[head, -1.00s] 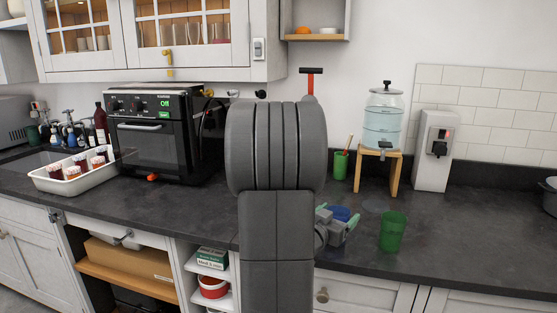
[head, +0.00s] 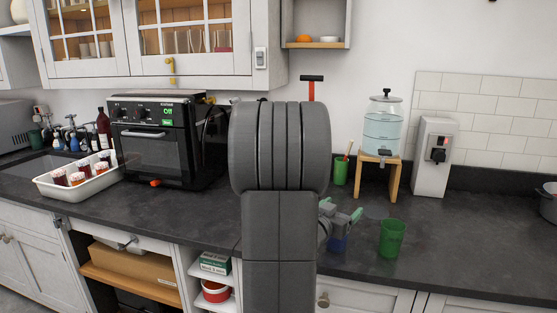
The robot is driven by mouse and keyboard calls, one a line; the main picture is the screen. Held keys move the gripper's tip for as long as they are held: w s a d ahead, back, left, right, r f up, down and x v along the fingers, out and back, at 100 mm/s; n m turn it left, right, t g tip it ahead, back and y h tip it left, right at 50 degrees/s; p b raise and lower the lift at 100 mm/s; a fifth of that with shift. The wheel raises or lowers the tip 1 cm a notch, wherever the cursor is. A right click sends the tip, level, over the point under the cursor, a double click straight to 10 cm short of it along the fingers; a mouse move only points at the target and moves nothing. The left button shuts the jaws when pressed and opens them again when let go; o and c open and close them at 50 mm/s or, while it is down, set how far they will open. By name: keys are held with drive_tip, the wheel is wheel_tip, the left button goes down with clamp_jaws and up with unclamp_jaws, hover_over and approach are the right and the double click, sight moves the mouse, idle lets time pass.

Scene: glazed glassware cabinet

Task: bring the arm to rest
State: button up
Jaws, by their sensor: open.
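My gripper (head: 341,209) is at the right of my arm, above the dark counter, and its green-tipped fingers are apart with nothing visible between them. My own arm in the middle of the head view hides part of it. A green cup (head: 392,239) stands upright on the counter to the right, apart from the gripper.
A glass dispenser (head: 383,128) stands on a wooden stand, with another green cup (head: 340,170) to its left. A black oven (head: 155,150) and a white tray of jars (head: 55,190) are on the left. Glazed cabinets (head: 190,68) hang above. The right counter has free room.

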wheel_tip(320, 180, down, 5)
drive_tip(key=shift+s+a+b, duration=0.15)
drive_tip(key=shift+b, duration=0.15)
drive_tip(key=v, duration=0.8)
drive_tip(key=shift+s+r+b, duration=0.1)
drive_tip(key=shift+r+b, duration=0.05)
drive_tip(key=shift+b, duration=0.25)
